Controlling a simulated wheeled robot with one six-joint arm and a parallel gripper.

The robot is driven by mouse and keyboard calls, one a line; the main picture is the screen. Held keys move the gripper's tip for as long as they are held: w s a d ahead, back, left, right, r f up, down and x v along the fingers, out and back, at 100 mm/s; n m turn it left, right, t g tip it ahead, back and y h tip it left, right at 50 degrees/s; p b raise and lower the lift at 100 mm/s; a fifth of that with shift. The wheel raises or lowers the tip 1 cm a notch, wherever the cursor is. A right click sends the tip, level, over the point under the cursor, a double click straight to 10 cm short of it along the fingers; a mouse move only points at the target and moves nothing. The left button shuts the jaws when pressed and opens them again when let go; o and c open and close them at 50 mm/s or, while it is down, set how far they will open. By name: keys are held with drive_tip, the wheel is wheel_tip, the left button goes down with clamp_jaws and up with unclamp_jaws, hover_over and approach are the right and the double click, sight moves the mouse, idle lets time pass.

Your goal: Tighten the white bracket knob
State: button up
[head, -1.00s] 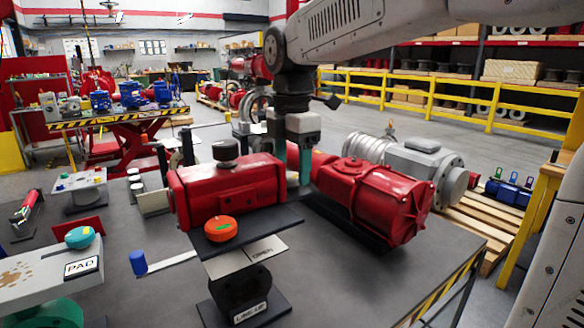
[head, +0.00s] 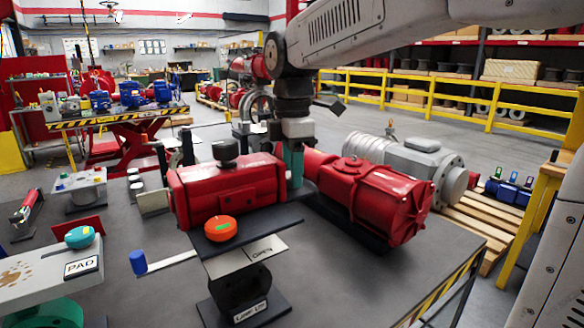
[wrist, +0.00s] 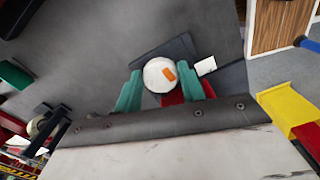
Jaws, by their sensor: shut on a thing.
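The white bracket knob (wrist: 154,77) shows in the wrist view as a round white top with an orange mark. My gripper (wrist: 161,73) has its two teal fingers on either side of the knob, shut on it. In the head view my gripper (head: 294,172) points straight down behind the red actuator (head: 225,190), at its right end. There the fingers are seen nearly edge-on, one in front of the other. The knob is hidden in the head view.
A red motor housing (head: 370,195) lies just right of my gripper. An orange knob (head: 220,228) sits on a dark plate in front of the actuator, and a black knob (head: 225,150) stands on top. A blue cylinder (head: 138,262) and a "PAD" block (head: 80,268) are at left.

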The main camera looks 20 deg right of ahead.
drive_tip(key=shift+m, duration=0.6)
drive_tip(key=o, duration=1)
wheel_tip(320, 180, up, 8)
drive_tip(key=shift+f, duration=0.1)
drive_tip(key=s+d+f+m, duration=0.1)
drive_tip(key=s+f+m, duration=0.4)
drive_tip(key=s, duration=0.3)
drive_tip(key=s+d+f+m+t, duration=0.1)
drive_tip(key=s+d+f+m, duration=0.1)
drive_tip(key=s+f+m, duration=0.3)
drive_tip(key=s+d+f+m, duration=0.1)
drive_tip(key=s+f+m, duration=0.4)
drive_tip(key=s, duration=0.6)
drive_tip(key=shift+d+f+m, duration=0.2)
drive_tip(key=shift+f+m, duration=0.1)
drive_tip(key=shift+f, duration=0.75)
